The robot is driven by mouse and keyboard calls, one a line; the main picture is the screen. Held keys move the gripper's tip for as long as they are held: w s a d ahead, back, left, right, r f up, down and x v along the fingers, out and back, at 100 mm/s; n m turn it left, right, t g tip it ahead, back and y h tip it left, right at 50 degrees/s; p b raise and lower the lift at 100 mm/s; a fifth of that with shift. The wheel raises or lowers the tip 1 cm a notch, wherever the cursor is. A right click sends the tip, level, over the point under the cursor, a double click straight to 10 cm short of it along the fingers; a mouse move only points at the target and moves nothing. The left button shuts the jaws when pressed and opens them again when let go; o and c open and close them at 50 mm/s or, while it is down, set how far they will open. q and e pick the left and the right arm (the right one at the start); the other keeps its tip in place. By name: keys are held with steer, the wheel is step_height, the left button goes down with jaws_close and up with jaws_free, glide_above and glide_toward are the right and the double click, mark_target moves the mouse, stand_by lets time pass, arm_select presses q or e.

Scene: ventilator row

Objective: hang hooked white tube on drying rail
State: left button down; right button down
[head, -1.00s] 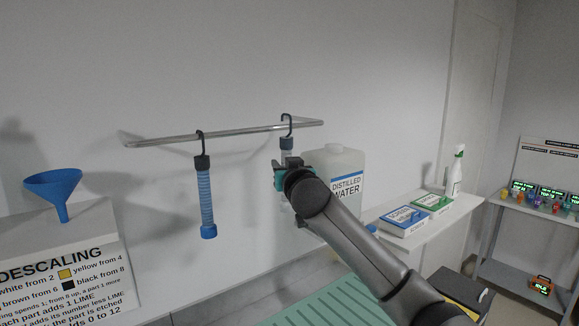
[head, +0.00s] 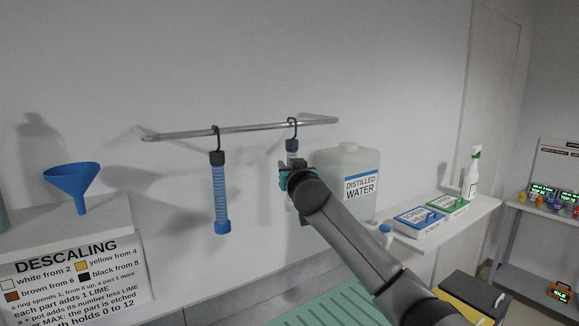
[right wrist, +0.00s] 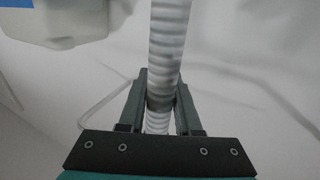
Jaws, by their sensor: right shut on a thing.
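The drying rail (head: 250,128) is a thin metal bar on the wall in the head view. The white tube (head: 292,155) has a dark cap and a black hook (head: 292,127). The hook's top curves over the rail near its right part; whether it bears weight I cannot tell. My right gripper (head: 294,178) is shut on the tube below its cap and hides much of it. In the right wrist view the ribbed white tube (right wrist: 168,50) runs upright between the fingers (right wrist: 160,108). My left gripper is out of view.
A blue tube (head: 220,195) hangs by its hook on the rail to the left. A distilled water jug (head: 355,165) stands close right of my gripper. A blue funnel (head: 72,183) is at the left. Boxes (head: 420,216) and a spray bottle (head: 471,172) stand on the right shelf.

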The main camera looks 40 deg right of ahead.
steer(key=c, duration=0.5)
jaws_free()
steer(key=shift+b+v, duration=1.55)
steer(key=shift+v, duration=6.1)
